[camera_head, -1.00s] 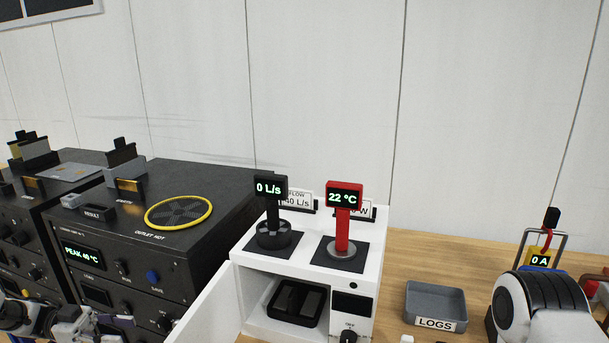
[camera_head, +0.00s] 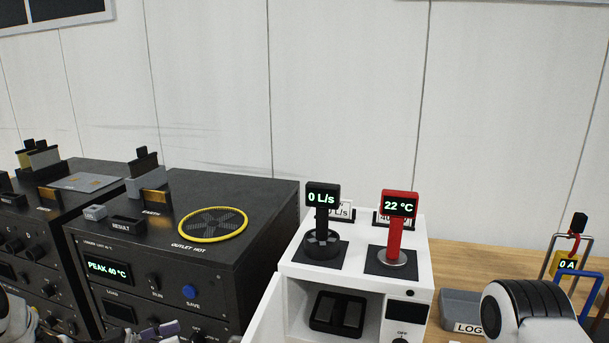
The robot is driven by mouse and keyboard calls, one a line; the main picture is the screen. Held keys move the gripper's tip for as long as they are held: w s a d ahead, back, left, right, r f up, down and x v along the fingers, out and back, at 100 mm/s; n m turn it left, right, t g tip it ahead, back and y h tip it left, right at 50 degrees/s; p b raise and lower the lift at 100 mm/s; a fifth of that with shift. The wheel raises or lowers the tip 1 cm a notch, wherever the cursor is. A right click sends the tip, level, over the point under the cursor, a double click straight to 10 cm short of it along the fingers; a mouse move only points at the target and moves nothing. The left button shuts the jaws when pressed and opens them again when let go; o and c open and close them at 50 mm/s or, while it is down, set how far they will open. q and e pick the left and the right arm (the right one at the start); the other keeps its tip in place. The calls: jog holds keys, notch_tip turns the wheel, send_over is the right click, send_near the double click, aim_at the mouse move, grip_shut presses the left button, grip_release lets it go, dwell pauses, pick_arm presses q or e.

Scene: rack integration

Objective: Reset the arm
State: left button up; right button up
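My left gripper (camera_head: 165,331) shows only in part at the bottom edge, in front of the lower front of the black test unit (camera_head: 190,275). The frame edge cuts it off, and I cannot tell whether its fingers are open or shut. My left arm comes in at the bottom left corner. A rounded white and black link of my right arm (camera_head: 532,308) is at the lower right, in front of the LOGS tray (camera_head: 460,297). My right gripper is out of view.
A white stand holds a black flow meter (camera_head: 322,195) reading 0 L/s and a red thermometer (camera_head: 397,204) reading 22 °C. A black tray (camera_head: 338,313) sits inside it. A yellow ring (camera_head: 213,225) marks the outlet. A 0 A clamp meter (camera_head: 567,264) stands at the right.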

pick_arm(q)
jog(key=w+d+f+n+t+y, duration=0.1)
jog(key=d+f+n+t+y, duration=0.2)
jog(key=d+f+n, duration=0.15)
jog(key=s+d+f+n+g+y+b, duration=0.1)
jog(key=s+d+f+n+g+y, duration=0.15)
jog(key=s+f+y, duration=0.4)
jog(key=s+d+f+n+g+y+b, duration=0.1)
jog(key=s+d+f+n+y, duration=0.2)
jog(key=f, duration=0.7)
jog(key=s+a+f+n+g+y, duration=0.1)
jog(key=s+g, duration=0.3)
jog(key=s, duration=0.8)
jog(key=s+a+f+n+g+y, duration=0.1)
jog(key=s+f+g+y, duration=0.2)
jog(key=s, duration=0.9)
jog(key=shift+a+g+y, duration=0.3)
jog(key=shift+g+y, duration=0.05)
jog(key=shift+y, duration=0.1)
